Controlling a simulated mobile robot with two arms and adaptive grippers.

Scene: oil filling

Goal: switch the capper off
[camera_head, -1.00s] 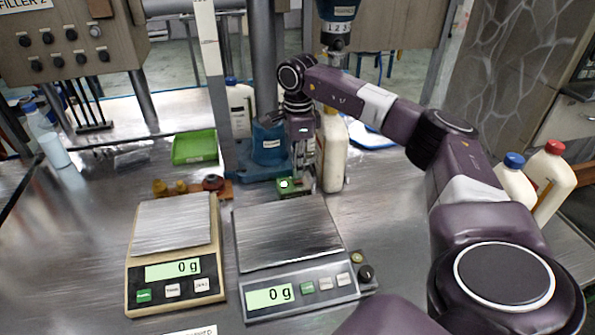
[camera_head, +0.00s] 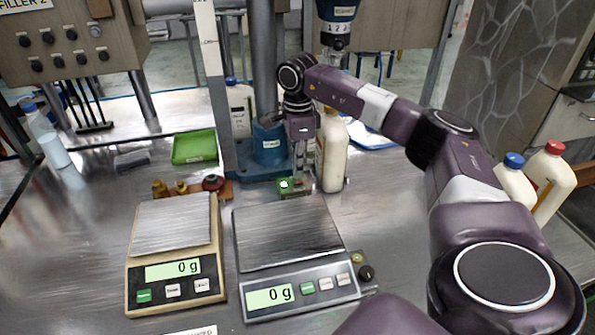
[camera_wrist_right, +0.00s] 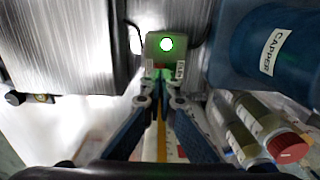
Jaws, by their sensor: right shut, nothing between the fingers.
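The capper (camera_head: 268,146) is a blue machine on a column at the back middle of the table; its blue, labelled body (camera_wrist_right: 262,45) fills the upper right of the wrist view. A small green switch box (camera_head: 292,188) stands in front of it, and its round button (camera_wrist_right: 166,44) glows green, with a small red dot below it. My right gripper (camera_head: 302,172) points down just above and behind the box; its shut, empty fingertips (camera_wrist_right: 160,76) show beside the box in the wrist view. I cannot tell whether they touch it. My left gripper is out of view.
Two scales (camera_head: 172,228) (camera_head: 287,240) stand in front, both reading 0 g. A white bottle (camera_head: 333,155) stands close right of my gripper. A green tray (camera_head: 195,146) and small brass parts (camera_head: 170,187) lie to the left. Two capped bottles (camera_head: 553,178) (camera_head: 515,182) stand far right.

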